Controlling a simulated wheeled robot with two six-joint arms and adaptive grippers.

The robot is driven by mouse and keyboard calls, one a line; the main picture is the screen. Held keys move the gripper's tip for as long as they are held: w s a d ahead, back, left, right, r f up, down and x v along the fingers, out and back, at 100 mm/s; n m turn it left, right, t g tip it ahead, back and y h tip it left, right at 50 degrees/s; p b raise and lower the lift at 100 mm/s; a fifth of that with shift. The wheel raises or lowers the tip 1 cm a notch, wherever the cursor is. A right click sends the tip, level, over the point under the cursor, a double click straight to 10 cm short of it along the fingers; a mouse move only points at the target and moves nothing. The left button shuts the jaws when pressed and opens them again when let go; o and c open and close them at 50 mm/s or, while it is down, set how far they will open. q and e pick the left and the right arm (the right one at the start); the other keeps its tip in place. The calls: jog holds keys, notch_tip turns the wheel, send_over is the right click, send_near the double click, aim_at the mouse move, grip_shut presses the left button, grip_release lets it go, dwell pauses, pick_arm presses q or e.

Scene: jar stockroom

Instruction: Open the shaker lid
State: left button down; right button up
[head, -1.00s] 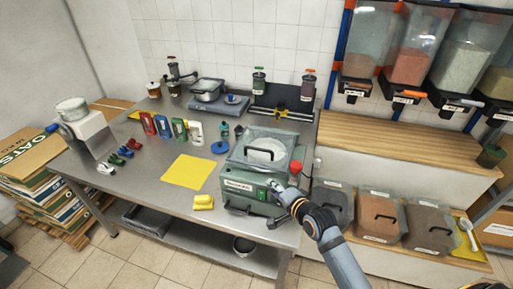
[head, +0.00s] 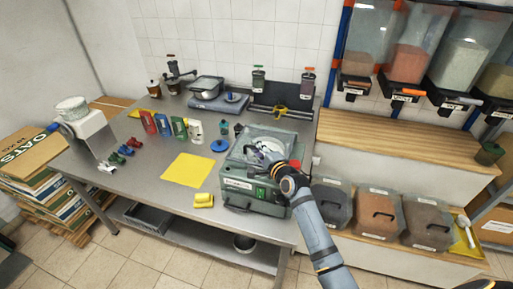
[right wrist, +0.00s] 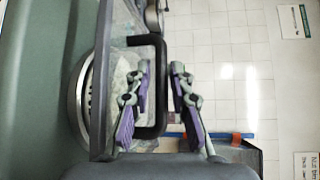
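The shaker (head: 235,184) is a green box-shaped machine at the front right of the steel table. Its clear lid (head: 245,140) lies over the top, with a round sieve under it. I cannot tell whether the lid is slightly raised. In the right wrist view, the lid's black U-shaped handle (right wrist: 161,85) stands out from the lid (right wrist: 105,60), and the sieve (right wrist: 84,100) shows beside it. My right gripper (head: 265,154) is over the lid. Its purple-padded fingers (right wrist: 162,80) are apart, one on each side of the handle bar, with narrow gaps.
Coloured bottles (head: 165,125) stand farther back, near a grey scale (head: 215,103). Clear bins (head: 378,212) sit below the wooden shelf on the right.

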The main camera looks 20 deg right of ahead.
jog(key=shift+w+a, duration=0.1)
jog(key=shift+w, duration=0.25)
grip_shut()
jog(key=shift+r, duration=0.1)
